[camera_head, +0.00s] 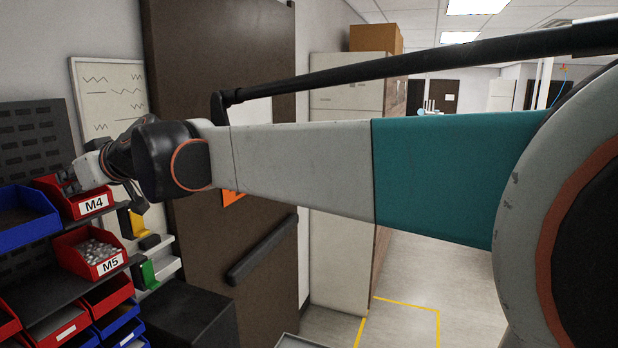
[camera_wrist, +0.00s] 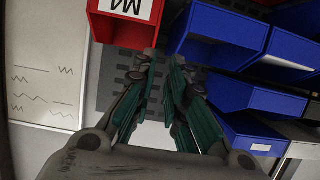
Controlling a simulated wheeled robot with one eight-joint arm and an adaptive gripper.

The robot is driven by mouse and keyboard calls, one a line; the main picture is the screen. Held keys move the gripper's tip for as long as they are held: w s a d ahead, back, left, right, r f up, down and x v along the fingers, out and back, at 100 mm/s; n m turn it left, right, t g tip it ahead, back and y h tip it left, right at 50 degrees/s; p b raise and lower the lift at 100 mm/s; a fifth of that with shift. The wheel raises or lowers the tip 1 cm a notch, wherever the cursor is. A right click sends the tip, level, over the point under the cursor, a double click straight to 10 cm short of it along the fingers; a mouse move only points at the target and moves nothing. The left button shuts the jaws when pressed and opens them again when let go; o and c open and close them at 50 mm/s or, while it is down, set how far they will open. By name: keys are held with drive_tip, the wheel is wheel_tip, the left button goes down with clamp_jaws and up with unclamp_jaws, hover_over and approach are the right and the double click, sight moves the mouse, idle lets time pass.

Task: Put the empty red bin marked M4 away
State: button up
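The red bin marked M4 (camera_head: 91,206) is at the left in the head view, beside a blue bin and above the red M5 bin. Its visible inside shows no parts, but my gripper hides some of it. My gripper (camera_head: 68,183) is at the bin's rear upper edge. In the wrist view, the M4 bin (camera_wrist: 126,18) appears upside down at the top. My gripper (camera_wrist: 164,62) shows there with its two fingers partly apart and nothing seen between the tips. The left fingertip overlaps the bin's edge in view; I cannot tell whether they touch.
A blue bin (camera_head: 24,218) stands left of M4. The red M5 bin (camera_head: 96,253) below holds small metal parts. More red and blue bins fill the lower rack. Yellow (camera_head: 133,222) and green (camera_head: 148,273) items are close by on the right. A brown door (camera_head: 225,80) stands behind my arm.

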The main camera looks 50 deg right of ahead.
drive_tip(key=s+d+f+m+g+h, duration=0.1)
drive_tip(key=s+f+g+h, duration=0.1)
drive_tip(key=s+f, duration=1.2)
drive_tip(key=s+d+f+m+g+h, duration=0.2)
drive_tip(key=s+f+g, duration=0.2)
drive_tip(key=s+f, duration=1)
drive_tip(key=s, duration=0.3)
drive_tip(key=shift+s+g, duration=0.3)
drive_tip(key=shift+s, duration=0.1)
